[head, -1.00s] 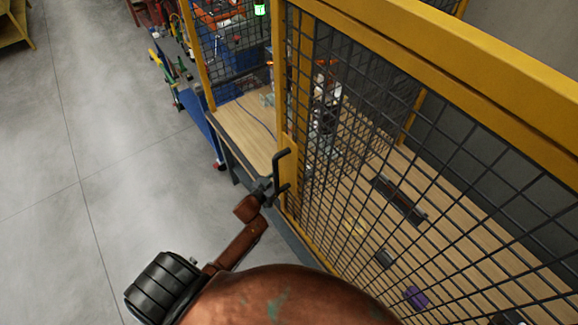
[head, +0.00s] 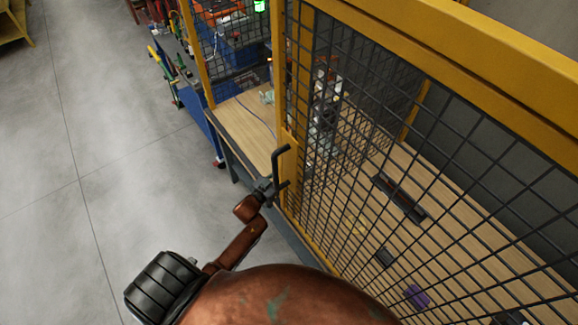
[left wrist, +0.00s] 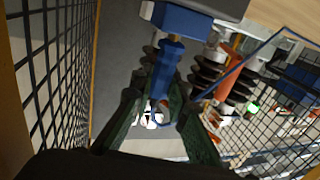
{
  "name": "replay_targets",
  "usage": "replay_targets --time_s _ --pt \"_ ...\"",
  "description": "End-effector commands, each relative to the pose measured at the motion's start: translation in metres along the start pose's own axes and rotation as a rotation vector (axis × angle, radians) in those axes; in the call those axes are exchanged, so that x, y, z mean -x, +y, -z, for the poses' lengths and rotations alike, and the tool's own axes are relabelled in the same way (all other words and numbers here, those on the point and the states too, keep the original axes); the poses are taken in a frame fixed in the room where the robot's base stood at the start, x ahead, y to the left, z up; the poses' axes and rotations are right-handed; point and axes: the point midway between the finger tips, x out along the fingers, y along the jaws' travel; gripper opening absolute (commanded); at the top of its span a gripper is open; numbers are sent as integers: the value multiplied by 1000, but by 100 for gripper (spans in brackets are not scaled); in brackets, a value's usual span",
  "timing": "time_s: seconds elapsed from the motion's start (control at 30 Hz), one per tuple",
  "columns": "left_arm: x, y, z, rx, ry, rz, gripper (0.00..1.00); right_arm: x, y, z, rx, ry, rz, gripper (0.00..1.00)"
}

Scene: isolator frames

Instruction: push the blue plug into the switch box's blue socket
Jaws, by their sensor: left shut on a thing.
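My left gripper (left wrist: 163,92) is shut on the blue plug (left wrist: 164,80) in the left wrist view, with a dark green finger on each side. The plug's shaft points up in the picture toward a blue block, which looks like the blue socket (left wrist: 180,18), on the underside of a grey box, the switch box (left wrist: 215,8). The plug's end meets or overlaps the block there; I cannot tell how far in it sits. In the head view I cannot pick out the plug, socket or left gripper behind the mesh.
Ribbed dark insulators and an orange part (left wrist: 230,82) stand close on the right in the wrist view. Mesh panels flank both sides. In the head view a yellow-framed cage (head: 290,130) with a black handle (head: 282,160) encloses a wooden table (head: 245,122).

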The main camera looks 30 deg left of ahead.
Motion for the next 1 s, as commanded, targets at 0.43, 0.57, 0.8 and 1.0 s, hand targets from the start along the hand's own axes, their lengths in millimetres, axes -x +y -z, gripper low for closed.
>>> replay_targets --time_s 0.43,0.57,0.8,1.0 --pt "0 0 -7 -1 1 0 23 -5 0 -1 0 -1 0 40" --pt "0 0 -7 -1 0 0 32 -5 0 -1 0 -1 0 40" --pt "0 0 -7 0 0 0 35 -5 0 -1 0 -1 0 40" --pt "10 0 -9 0 -3 1 35 -5 -1 -1 0 -1 1 40"
